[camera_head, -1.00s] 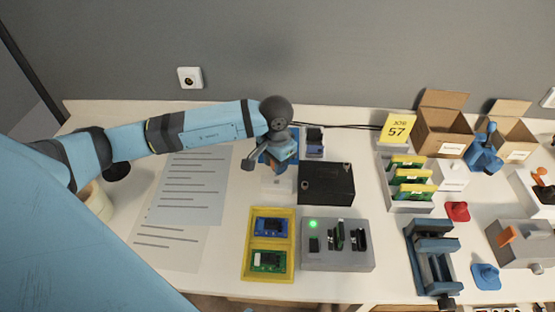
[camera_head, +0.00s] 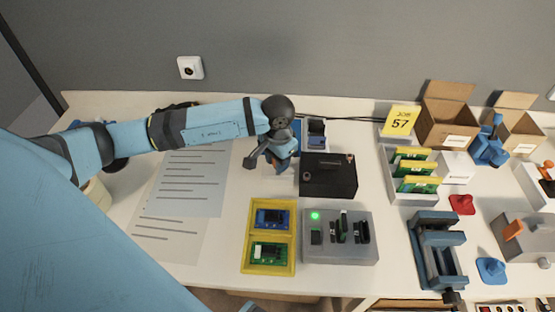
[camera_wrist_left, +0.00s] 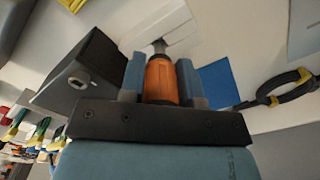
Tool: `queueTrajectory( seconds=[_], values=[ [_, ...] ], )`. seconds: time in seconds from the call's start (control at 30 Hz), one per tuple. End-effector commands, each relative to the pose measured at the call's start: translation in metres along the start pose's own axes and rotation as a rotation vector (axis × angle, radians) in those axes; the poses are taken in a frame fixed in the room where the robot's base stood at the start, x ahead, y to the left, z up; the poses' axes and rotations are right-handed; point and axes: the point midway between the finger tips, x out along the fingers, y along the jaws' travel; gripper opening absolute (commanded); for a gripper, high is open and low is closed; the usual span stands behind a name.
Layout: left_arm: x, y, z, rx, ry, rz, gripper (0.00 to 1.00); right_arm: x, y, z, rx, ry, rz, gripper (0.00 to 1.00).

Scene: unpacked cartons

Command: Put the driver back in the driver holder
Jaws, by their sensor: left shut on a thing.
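The driver has an orange handle (camera_wrist_left: 162,80) and a short grey shaft in the left wrist view. My left gripper (camera_wrist_left: 162,82) is shut on the handle, one blue finger on each side. A white stepped block (camera_wrist_left: 172,22), which looks like the driver holder, lies just beyond the shaft tip. I cannot tell whether the shaft is in it or only in front of it. In the head view my left gripper (camera_head: 279,158) is over the table, left of the black box, and hides most of the driver and the block. My right gripper is not in view.
The black box (camera_head: 328,178) stands close to the right of my left gripper. A yellow tray (camera_head: 248,240) with boards and a grey fixture (camera_head: 350,250) with a green light are in front. Printed sheets (camera_head: 185,185) lie to the left. A blue vise (camera_head: 437,250) stands further right.

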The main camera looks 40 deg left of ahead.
Motion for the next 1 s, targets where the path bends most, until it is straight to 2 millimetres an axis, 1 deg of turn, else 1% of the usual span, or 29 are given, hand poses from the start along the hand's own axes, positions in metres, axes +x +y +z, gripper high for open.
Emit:
queueTrajectory(
  seconds=[0.03, 0.77, 0.8, 0.9, 1.0],
  values=[
    [0.003, 0.000, 0.000, 0.000, 0.000, 0.000, 0.04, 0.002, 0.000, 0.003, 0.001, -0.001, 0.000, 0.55],
    [0.024, 0.000, 0.000, 0.000, 0.000, 0.000, 0.04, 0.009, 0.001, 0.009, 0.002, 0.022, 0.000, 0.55],
    [0.022, 0.000, 0.000, 0.000, 0.000, 0.000, 0.40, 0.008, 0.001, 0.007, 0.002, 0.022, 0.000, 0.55],
    [0.022, 0.000, 0.000, 0.000, 0.000, 0.000, 0.60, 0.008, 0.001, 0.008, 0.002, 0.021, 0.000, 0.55],
    [0.022, 0.000, 0.000, 0.000, 0.000, 0.000, 0.60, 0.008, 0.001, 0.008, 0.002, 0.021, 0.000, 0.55]
  ],
)
